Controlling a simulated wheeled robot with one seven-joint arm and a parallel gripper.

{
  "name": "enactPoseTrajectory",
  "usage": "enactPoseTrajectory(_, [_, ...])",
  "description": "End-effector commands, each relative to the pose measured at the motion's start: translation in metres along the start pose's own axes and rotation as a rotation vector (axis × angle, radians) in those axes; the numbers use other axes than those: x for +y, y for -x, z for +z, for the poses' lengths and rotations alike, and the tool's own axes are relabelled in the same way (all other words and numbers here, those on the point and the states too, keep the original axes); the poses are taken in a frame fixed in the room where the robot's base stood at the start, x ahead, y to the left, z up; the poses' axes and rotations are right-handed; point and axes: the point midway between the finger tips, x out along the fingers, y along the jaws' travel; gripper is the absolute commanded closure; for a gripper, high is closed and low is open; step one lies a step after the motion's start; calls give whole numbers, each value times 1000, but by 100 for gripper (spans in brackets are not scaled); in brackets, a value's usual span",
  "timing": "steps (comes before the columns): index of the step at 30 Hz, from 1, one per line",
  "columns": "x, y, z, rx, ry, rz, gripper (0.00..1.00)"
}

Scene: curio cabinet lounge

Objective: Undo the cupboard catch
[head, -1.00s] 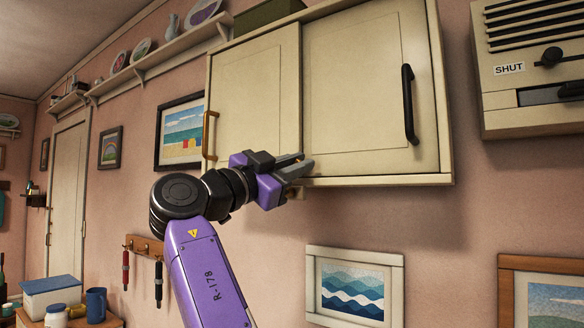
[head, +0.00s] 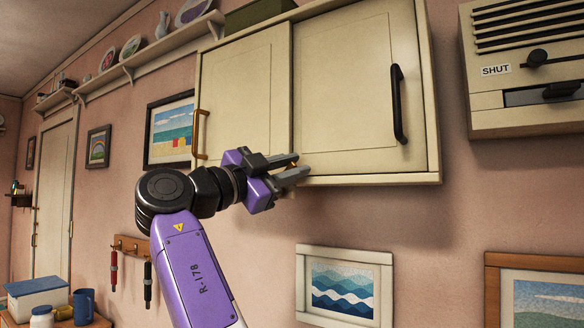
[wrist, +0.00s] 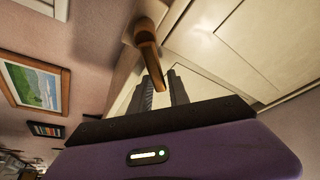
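The cream wall cupboard (head: 345,100) has two shut doors. Its left door (head: 245,95) has a brass-coloured handle (head: 200,135) and its right door has a black handle (head: 398,105). My gripper (head: 302,164) is at the cupboard's bottom edge, near where the doors meet. Its two fingers are apart with nothing held. In the wrist view a brown lever, which looks like the catch (wrist: 147,45), hangs at the cupboard's edge. Its lower end shows in line with the gap between my fingers (wrist: 162,82); I cannot tell whether they touch it. My gripper mostly hides this spot in the head view.
A vent unit labelled SHUT (head: 525,70) is on the wall at right. A wave picture (head: 345,288) hangs below the cupboard, and a beach picture (head: 172,130) hangs to its left. A plate shelf (head: 150,55) runs along the upper left. The wall below the cupboard is mostly clear.

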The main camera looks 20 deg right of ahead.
Motion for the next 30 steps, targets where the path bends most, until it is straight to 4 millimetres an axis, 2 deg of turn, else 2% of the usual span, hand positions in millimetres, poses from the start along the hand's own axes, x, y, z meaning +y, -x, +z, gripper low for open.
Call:
enactPoseTrajectory(13, [0, 5, 1, -1, 0, -1, 64])
enactPoseTrajectory(24, [1, 60, 1, -1, -1, -2, 64])
enactPoseTrajectory(30, [0, 77, 0, 0, -1, -1, 64])
